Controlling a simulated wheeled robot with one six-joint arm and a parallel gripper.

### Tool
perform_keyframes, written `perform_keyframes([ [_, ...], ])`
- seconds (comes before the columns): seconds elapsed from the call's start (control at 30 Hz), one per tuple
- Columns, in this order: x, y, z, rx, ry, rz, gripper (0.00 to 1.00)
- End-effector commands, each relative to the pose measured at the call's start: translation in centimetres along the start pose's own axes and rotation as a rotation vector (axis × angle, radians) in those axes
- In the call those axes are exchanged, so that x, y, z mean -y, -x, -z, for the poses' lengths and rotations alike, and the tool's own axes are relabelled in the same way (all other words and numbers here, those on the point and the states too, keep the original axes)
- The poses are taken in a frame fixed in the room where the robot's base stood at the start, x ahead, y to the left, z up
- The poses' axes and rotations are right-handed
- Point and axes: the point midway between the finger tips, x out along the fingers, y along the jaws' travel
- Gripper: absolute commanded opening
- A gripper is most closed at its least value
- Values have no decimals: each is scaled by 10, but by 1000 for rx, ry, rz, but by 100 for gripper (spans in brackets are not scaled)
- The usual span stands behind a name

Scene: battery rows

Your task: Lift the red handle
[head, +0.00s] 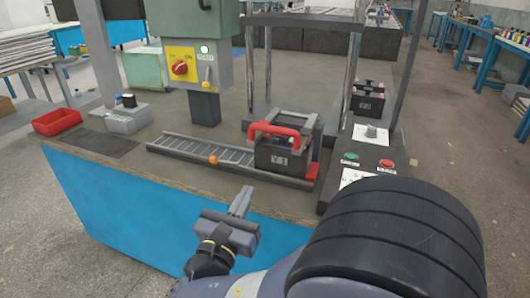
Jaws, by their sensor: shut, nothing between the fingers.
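The red handle (274,129) is a red bar arched over the top of a dark battery (282,157). The battery stands at the right end of a grey roller track (203,149) on the workbench. My gripper (245,190) is shut and empty. In the picture it is in front of the bench's front edge, below and left of the battery. It is apart from the handle.
A small orange ball (213,160) is at the track's front edge. A control box (352,160) with green and red buttons stands right of the battery. A post-mounted switch box (195,65) and metal posts rise behind. A red tray (57,122) lies at the left.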

Motion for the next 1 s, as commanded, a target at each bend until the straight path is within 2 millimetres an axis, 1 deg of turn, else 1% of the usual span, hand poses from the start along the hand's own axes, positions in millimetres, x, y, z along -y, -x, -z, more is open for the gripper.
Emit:
perform_keyframes([
  [0.17, 1, -12, 1, -1, -2, 4, 0],
  [0.27, 2, -27, 2, 0, -2, 6, 0],
  [0.67, 2, -100, 2, 0, -1, 6, 0],
  [0.8, 1, -116, -15, 1, -5, 3, 0],
  [1.0, 1, -127, -27, -1, -2, 2, 0],
])
